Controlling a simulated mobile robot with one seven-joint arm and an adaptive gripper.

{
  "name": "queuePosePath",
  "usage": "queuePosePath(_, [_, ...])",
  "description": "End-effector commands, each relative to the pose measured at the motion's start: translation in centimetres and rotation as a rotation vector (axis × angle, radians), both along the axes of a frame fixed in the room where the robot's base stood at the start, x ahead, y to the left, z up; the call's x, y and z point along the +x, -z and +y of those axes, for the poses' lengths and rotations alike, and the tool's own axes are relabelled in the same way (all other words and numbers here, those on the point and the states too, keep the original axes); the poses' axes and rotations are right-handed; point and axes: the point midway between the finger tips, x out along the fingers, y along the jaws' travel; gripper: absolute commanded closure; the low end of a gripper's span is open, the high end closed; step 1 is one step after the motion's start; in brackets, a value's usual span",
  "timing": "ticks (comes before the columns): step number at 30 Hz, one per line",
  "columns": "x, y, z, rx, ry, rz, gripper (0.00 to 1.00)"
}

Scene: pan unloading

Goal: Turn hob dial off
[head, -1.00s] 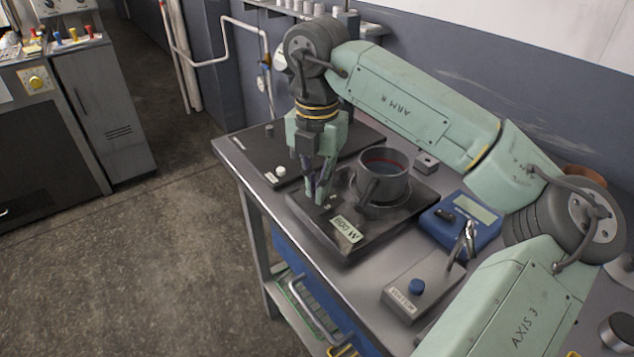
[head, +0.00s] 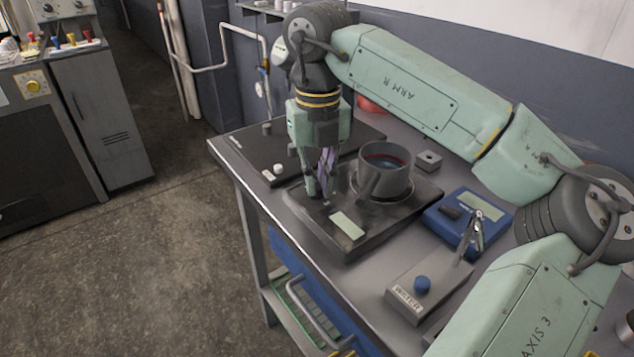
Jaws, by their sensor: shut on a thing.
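The front hob (head: 352,248) is a dark flat unit with a pale label on its top. A grey pan (head: 385,175) sits upright on its plate, with a reddish line inside its rim. My gripper (head: 321,195) points down at the hob's front left part, left of the pan. Its fingers are shut on the hob dial, which is mostly hidden between and behind the fingertips. The dial's setting cannot be read.
A second dark hob (head: 245,150) with a white knob (head: 279,168) lies behind to the left. The table's front edge is close.

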Motion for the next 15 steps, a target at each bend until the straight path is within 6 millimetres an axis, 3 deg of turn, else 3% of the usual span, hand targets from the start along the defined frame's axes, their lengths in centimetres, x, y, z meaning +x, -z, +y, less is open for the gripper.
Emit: queuePosePath(15, [0.10,-0.04,-0.12,0.000,-0.301,-0.002,1.00])
